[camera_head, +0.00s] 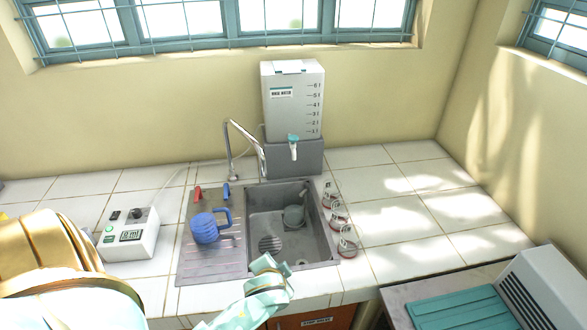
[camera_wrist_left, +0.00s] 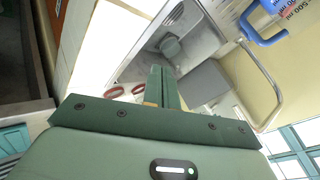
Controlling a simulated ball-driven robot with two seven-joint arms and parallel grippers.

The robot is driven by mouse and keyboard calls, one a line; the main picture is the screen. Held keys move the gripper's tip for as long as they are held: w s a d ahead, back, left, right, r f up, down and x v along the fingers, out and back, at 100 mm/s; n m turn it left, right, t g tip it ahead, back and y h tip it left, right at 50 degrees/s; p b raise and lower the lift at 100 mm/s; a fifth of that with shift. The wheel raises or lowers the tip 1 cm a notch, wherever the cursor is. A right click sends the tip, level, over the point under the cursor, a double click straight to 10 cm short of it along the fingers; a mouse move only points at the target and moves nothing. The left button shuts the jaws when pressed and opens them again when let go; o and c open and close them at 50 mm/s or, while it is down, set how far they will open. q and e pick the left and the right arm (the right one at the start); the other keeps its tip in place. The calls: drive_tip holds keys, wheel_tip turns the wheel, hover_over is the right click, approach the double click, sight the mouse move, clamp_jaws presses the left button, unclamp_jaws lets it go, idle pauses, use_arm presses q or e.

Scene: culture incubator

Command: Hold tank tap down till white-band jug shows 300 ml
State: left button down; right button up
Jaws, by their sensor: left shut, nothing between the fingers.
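The white tank (camera_head: 292,100) stands on a grey block behind the sink, with a graduated scale on its front. Its tap (camera_head: 293,147) has a teal lever and a pale spout over the sink's back edge. I cannot make out a white band on either. My left gripper (camera_head: 268,264) is shut and empty near the sink's front edge, apart from the tap.
The sink (camera_head: 262,240) has a curved faucet (camera_head: 232,140) at its back left. Several clear vessels with reddish bases (camera_head: 347,246) line its right side. A white device with a display (camera_head: 131,237) stands left. Tiles to the right are clear.

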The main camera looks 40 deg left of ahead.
use_arm(q)
drive_tip(key=w+a+r+n+t+y, duration=0.1)
drive_tip(key=w+a+r+n+y, duration=0.1)
drive_tip(key=w+a+r+n, duration=0.2)
drive_tip(key=w+a+r+n+t+y+p, duration=0.1)
drive_tip(key=w+a+r+n, duration=0.3)
drive_tip(key=w+r, duration=0.7)
drive_tip(key=w+a+r+n+t+y, duration=0.1)
drive_tip(key=w+a+r+n+y, duration=0.2)
drive_tip(key=w+r, duration=0.4)
drive_tip(key=w+a+n, duration=0.1)
drive_tip(key=w+n, duration=0.1)
drive_tip(key=w, duration=0.2)
drive_tip(key=shift+w+a+r+p, duration=0.15)
drive_tip(key=shift+w+a+p, duration=0.1)
drive_tip(key=shift+p, duration=0.15)
use_arm(e)
drive_tip(key=shift+w+r, duration=0.1)
drive_tip(key=shift+r, duration=0.85)
drive_tip(key=shift+a, duration=0.15)
